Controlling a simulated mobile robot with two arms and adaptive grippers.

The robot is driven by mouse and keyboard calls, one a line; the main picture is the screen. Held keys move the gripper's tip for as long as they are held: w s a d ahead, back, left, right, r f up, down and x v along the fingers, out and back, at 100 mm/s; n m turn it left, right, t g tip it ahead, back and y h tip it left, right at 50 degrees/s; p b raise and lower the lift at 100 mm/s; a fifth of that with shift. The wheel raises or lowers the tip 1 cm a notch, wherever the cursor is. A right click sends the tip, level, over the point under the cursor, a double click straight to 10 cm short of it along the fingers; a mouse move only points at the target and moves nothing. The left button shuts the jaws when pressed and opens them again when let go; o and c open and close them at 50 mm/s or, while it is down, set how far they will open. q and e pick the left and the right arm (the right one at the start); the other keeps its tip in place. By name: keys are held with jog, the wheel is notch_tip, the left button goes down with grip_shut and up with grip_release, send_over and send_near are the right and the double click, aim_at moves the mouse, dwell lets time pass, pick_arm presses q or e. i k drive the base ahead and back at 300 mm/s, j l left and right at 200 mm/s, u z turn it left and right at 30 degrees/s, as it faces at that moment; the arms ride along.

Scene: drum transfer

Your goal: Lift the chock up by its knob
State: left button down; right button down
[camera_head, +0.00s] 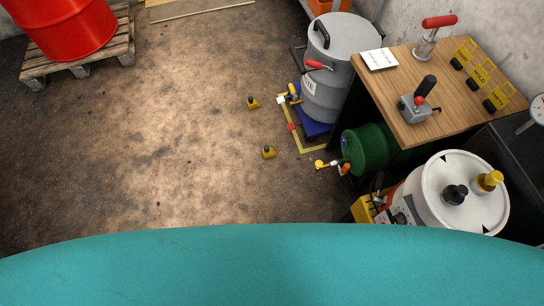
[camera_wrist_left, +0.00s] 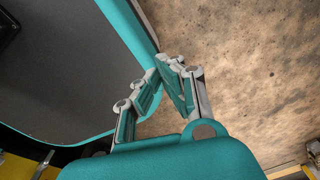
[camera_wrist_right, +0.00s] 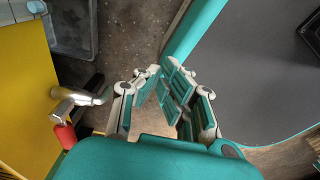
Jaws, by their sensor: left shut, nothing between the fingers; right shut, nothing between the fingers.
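Two small yellow chocks with dark knobs sit on the floor in the head view. One chock (camera_head: 253,103) is farther back, and the other chock (camera_head: 268,152) is nearer; both are left of the yellow-marked corner. My left gripper (camera_wrist_left: 166,68) shows in the left wrist view, shut and empty, beside my teal base and above bare floor. My right gripper (camera_wrist_right: 168,76) shows in the right wrist view, shut and empty, with my teal base to its right. Neither gripper shows in the head view, and neither is at a chock.
A grey drum (camera_head: 330,80) stands on a blue dolly (camera_head: 315,128). A green drum (camera_head: 368,150) lies beneath a wooden bench (camera_head: 440,60). A white-topped drum (camera_head: 462,185) is at right. A red drum (camera_head: 70,25) stands on a pallet (camera_head: 100,55). The middle floor is clear.

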aim_at(267, 152)
jog(key=i+j+z, duration=0.15)
jog(key=z, duration=0.35)
jog(key=i+j+z, duration=0.1)
jog(key=z, duration=0.35)
jog(key=i+j+z, duration=0.1)
jog(key=j+z, duration=0.2)
jog(key=z, duration=0.2)
